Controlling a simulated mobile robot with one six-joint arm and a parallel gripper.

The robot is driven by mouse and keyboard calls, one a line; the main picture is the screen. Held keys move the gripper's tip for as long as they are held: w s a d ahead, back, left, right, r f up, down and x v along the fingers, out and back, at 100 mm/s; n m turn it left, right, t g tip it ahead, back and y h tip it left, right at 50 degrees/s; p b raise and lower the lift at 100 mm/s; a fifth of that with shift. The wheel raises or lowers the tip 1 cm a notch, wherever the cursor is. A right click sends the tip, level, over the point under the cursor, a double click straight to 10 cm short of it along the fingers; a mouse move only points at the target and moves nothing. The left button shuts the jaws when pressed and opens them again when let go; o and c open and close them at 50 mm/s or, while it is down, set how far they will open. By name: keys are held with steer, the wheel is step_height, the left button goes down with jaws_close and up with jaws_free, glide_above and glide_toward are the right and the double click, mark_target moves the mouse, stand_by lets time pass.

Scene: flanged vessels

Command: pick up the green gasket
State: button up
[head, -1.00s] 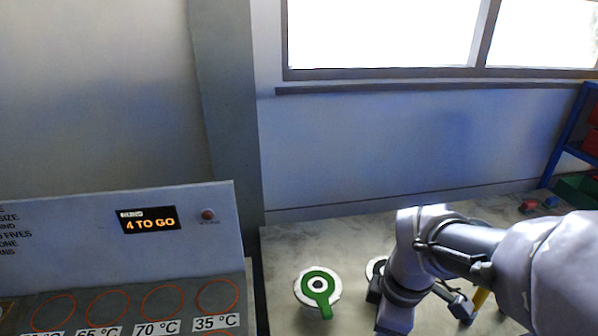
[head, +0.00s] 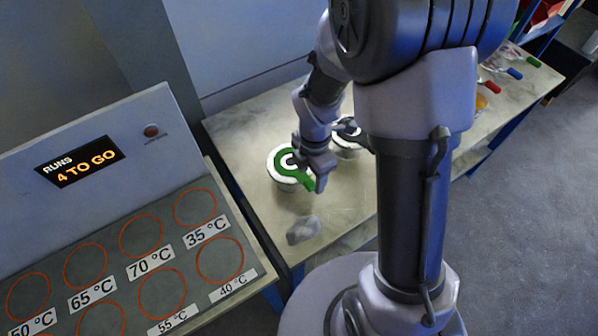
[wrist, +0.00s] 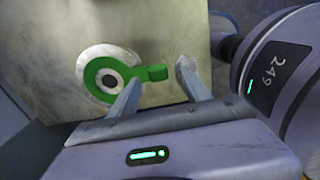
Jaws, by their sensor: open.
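The green gasket (head: 291,168) is a flat ring with a tab, lying on top of a white round flanged vessel (head: 278,152) on the table. In the wrist view the gasket (wrist: 98,62) shows its ring at left and its tab (wrist: 156,73) pointing right. My gripper (head: 309,178) is at the tab end of the gasket in the head view. In the wrist view my gripper (wrist: 158,80) is open, with one finger on each side of the tab. I cannot tell whether the fingers touch it.
A second vessel (head: 347,150) with a dark-topped piece stands just right of my gripper. A grey lump (head: 303,229) lies on the table (head: 345,205) in front. A panel with orange circles and temperature labels (head: 150,262) stands at left. Coloured items lie at the far right.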

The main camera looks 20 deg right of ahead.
mark_target(310, 183)
step_height(310, 183, down, 3)
steer(key=shift+w+f, duration=0.1)
steer(key=shift+w, duration=0.05)
jaws_close()
